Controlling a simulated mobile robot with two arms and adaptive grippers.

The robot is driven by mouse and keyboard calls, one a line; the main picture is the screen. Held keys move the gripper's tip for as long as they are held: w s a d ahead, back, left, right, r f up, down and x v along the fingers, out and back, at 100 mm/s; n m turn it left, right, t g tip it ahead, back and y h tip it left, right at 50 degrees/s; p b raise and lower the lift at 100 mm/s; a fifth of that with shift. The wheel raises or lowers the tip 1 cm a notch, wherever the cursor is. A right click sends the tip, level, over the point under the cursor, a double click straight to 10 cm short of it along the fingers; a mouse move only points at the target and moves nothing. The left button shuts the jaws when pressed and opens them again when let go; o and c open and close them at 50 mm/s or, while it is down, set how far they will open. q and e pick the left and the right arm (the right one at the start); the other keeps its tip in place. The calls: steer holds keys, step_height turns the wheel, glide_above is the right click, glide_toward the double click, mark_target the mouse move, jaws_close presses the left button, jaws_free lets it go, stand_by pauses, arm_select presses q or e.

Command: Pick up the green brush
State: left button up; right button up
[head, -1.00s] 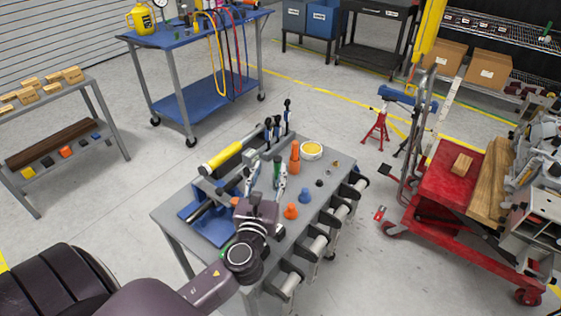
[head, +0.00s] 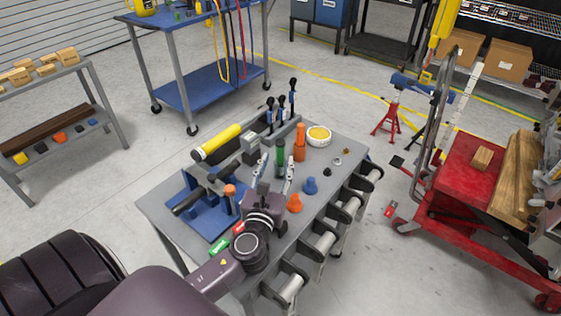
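The green brush (head: 280,157) stands upright on the grey worktable (head: 232,254), beside a taller orange one (head: 300,142). My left gripper (head: 276,168) reaches over the table from the front. Its two fingers are spread apart, pointing toward the brush. In the head view the brush shows between the fingertips, and its lower part is partly hidden. I cannot tell whether the fingers are level with it or short of it. No contact is visible. My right gripper is not in view.
A blue knob (head: 310,186) and an orange knob (head: 294,203) stand just right of the gripper. Left are a blue fixture (head: 203,216) and a yellow cylinder (head: 216,142). Dark-handled tools (head: 281,106) stand behind the brush. A round yellow-rimmed container (head: 319,135) sits back right.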

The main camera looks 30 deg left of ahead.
mark_target(280, 151)
arm_select(q)
steer(key=x, duration=0.7)
steer(key=shift+a+f+p, duration=0.1)
steer(key=shift+a+p, duration=0.15)
steer(key=shift+p, duration=0.15)
steer(key=shift+c, duration=0.3)
jaws_close()
